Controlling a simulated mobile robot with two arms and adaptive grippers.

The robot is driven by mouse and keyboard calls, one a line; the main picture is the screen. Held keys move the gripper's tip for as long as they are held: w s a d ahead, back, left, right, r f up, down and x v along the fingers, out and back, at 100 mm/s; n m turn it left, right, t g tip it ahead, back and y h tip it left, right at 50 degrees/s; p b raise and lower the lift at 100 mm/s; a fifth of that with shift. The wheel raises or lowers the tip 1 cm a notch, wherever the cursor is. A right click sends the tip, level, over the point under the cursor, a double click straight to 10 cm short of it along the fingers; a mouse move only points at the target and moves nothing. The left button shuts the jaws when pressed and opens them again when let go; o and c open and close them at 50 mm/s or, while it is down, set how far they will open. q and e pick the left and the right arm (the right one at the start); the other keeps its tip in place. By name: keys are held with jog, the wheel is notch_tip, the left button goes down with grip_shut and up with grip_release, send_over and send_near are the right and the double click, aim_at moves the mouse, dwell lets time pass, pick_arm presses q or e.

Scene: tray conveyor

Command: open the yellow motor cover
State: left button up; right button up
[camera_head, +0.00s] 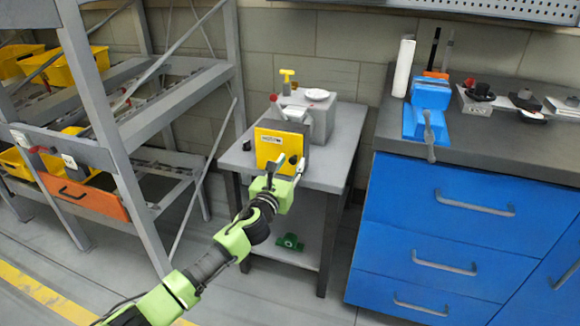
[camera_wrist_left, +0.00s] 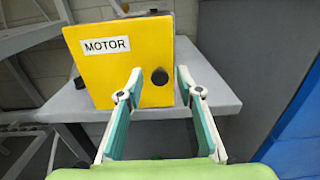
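The yellow motor cover (camera_head: 272,149) is the front panel of a grey box on a small grey table, and it looks closed. In the left wrist view the cover (camera_wrist_left: 112,72) carries a "MOTOR" label and a round black knob (camera_wrist_left: 160,76) near its right side. My left gripper (camera_head: 285,170) is in front of the cover, level with the knob. In the left wrist view my left gripper (camera_wrist_left: 158,80) is open, one finger on each side of the knob. Whether the fingers touch the cover I cannot tell. My right gripper is not in view.
The grey table (camera_head: 343,142) holds the motor box (camera_head: 318,117), with a yellow valve handle (camera_head: 288,76) behind it. A blue drawer cabinet (camera_head: 450,235) with a blue vise (camera_head: 428,105) stands right. A grey rack (camera_head: 105,105) with yellow bins stands left. A green part (camera_head: 289,242) lies on the lower shelf.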

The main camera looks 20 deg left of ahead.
pick_arm(q)
grip_shut()
